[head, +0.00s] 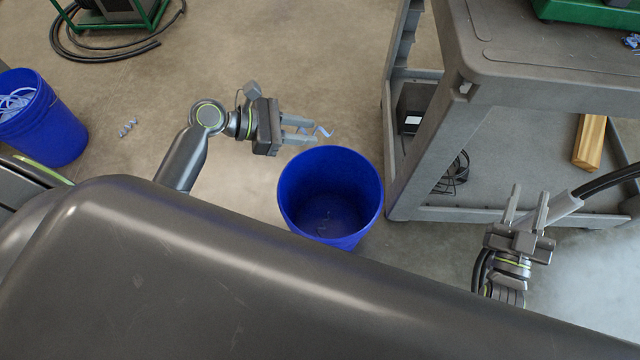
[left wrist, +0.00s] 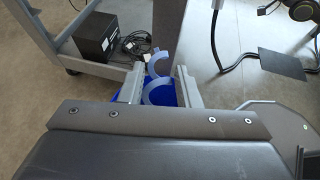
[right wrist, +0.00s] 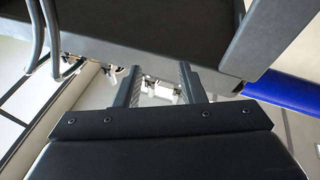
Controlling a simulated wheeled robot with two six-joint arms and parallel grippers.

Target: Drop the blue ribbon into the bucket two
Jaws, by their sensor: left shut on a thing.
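My left gripper (head: 308,130) is shut on a pale blue curled ribbon (head: 324,131), just above and beyond the far rim of an open blue bucket (head: 374,205). In the left wrist view the curled ribbon (left wrist: 157,93) sits between the fingers, with blue of a bucket (left wrist: 122,92) behind it. The bucket's inside looks nearly empty, with faint small marks at the bottom. A second blue bucket (head: 60,140) at the far left holds pale ribbon curls. No label shows which bucket is two. My right gripper (head: 525,205) is open and empty, beside the grey cart.
A grey cart (head: 480,60) stands right of the middle bucket, with a wooden block (head: 590,142) and a black box (head: 410,108) on its lower shelf. Small grey pieces (head: 128,127) lie on the floor at left. A black hose (head: 110,50) lies at the back left.

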